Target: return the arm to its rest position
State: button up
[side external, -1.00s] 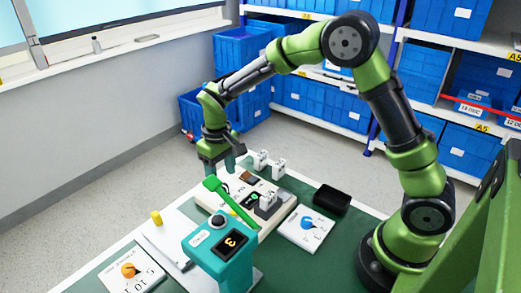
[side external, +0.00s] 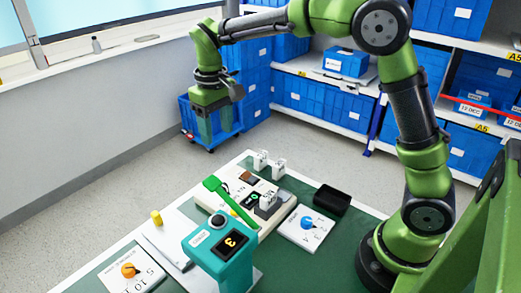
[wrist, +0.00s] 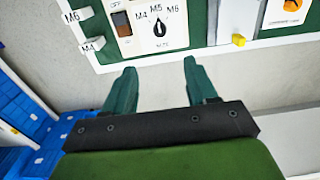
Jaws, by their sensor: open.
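My gripper (side external: 217,128) hangs raised in the side external view, past the far end of the table and well above it. Its two teal fingers point down, apart, with nothing between them. In the wrist view my gripper (wrist: 160,68) is also open and empty. The cream switch panel (side external: 233,184) lies on the table, clear of the gripper. In the wrist view a black rotary knob (wrist: 158,28) sits below the labels M4, M5 and M6. Its long axis lines up roughly with M5; which end is the pointer is too small to tell.
The green table (side external: 335,237) also holds a teal display stand (side external: 215,262), a black tray (side external: 332,199), a card with a blue knob (side external: 307,224) and a card with an orange knob (side external: 128,270). Blue bins (side external: 340,106) fill shelves behind. Air around the gripper looks clear.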

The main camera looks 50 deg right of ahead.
jog(key=shift+w, duration=0.1)
jog(key=s+d+r+m+t, duration=0.1)
jog(key=s+t, duration=0.1)
jog(key=s, duration=0.5)
jog(key=s+d+r+m+t+y, duration=0.1)
jog(key=s+t, duration=0.1)
jog(key=s, duration=0.5)
jog(key=s+d+r+m+t+y, duration=0.1)
jog(key=s+d+r+m+t, duration=0.1)
jog(key=s, duration=0.5)
jog(key=shift+s+t, duration=0.15)
jog(key=shift+t, duration=0.45)
